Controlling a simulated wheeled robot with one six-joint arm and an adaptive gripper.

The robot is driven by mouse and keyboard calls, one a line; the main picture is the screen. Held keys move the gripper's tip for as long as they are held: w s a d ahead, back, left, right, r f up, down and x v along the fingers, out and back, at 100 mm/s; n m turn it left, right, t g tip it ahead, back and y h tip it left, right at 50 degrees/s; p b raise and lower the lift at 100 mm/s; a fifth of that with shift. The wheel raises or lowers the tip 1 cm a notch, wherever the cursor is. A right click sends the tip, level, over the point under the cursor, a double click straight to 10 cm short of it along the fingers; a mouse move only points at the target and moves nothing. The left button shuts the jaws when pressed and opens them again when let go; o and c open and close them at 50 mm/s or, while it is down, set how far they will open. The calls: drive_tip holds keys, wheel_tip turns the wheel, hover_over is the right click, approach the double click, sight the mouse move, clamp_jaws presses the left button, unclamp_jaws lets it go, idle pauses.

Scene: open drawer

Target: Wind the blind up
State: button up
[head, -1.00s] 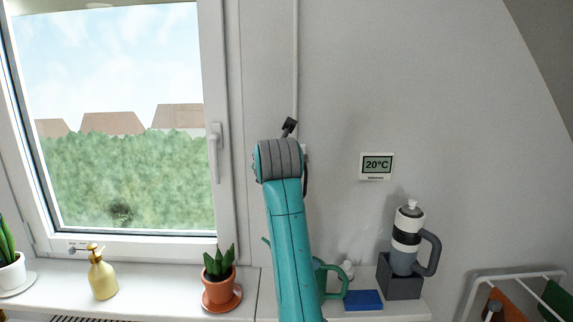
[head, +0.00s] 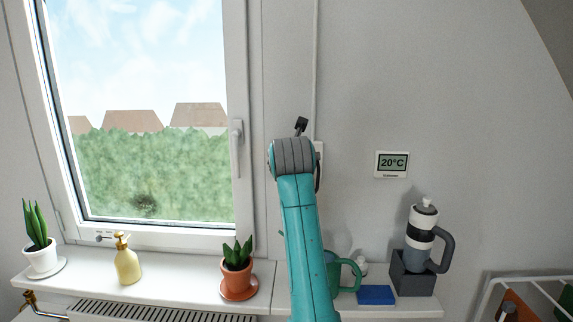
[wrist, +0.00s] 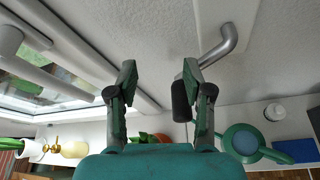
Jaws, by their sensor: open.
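A winding crank with a bent grey metal rod (wrist: 220,45) and a black grip (wrist: 180,102) shows in the wrist view, mounted on a pale strip on the wall. My gripper (wrist: 160,76) is open. The black grip is by its right finger, on the inner side and partly overlapped by it; I cannot tell whether they touch. In the head view my arm hides the gripper and most of the crank; part of a white wall box (head: 319,152) shows beside the arm, under a thin vertical strip (head: 315,60). No blind fabric is visible over the window (head: 150,110).
A thermometer display (head: 392,164) hangs right of my arm.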

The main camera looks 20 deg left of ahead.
drive_tip(key=v, duration=1)
drive_tip(key=shift+s, duration=0.2)
